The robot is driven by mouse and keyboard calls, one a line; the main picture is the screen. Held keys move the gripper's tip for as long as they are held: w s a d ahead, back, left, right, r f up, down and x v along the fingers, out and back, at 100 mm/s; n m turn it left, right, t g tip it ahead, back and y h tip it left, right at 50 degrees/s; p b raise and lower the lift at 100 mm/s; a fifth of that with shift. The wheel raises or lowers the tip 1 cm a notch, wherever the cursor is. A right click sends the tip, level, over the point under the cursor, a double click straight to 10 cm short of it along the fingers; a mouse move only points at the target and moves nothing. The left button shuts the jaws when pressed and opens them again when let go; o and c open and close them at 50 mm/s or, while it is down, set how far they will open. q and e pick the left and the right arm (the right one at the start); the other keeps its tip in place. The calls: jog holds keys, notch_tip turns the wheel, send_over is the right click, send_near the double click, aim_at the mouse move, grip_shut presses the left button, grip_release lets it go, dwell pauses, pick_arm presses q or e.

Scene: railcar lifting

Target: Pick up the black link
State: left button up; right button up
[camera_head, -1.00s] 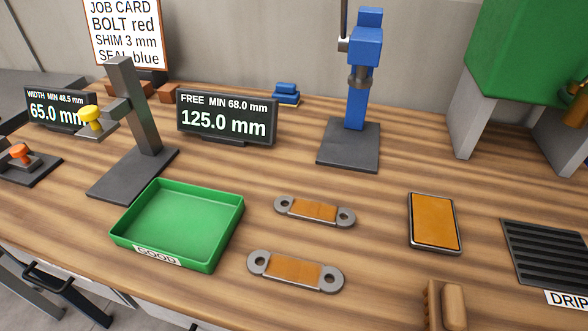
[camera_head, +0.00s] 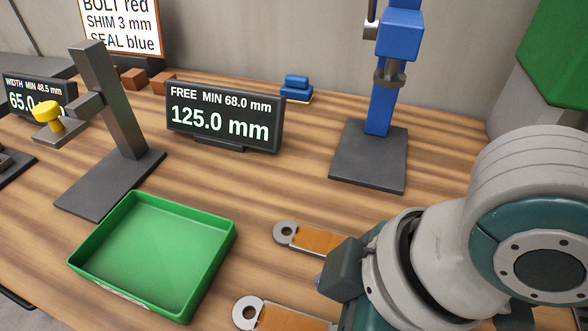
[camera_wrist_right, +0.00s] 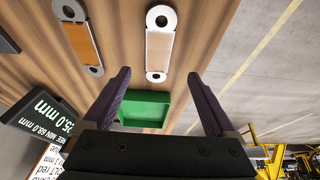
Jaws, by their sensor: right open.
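Two flat links with grey ringed ends and orange-brown middles lie on the bench; neither looks black. The far link (camera_head: 312,238) and the near link (camera_head: 285,318) are partly covered by my right arm in the head view. In the right wrist view the far link (camera_wrist_right: 80,42) is on the left and the near link (camera_wrist_right: 159,50) is ahead of the fingers. My right gripper (camera_wrist_right: 155,76) is open and empty, apart from both links. In the head view its dark body (camera_head: 340,268) shows over the links. My left gripper is not in view.
An empty green tray (camera_head: 150,255) sits left of the links. A grey stand (camera_head: 115,110), a 125.0 mm display (camera_head: 222,122) and a blue post on a dark base (camera_head: 368,158) stand behind. Bare bench lies between the tray and the post.

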aim_at(292, 328)
jog(key=x, duration=0.4)
jog(key=b+x, duration=0.1)
jog(key=x, duration=0.2)
jog(key=shift+d, duration=0.35)
grip_shut()
dwell(0.4)
jog(key=shift+w, duration=0.1)
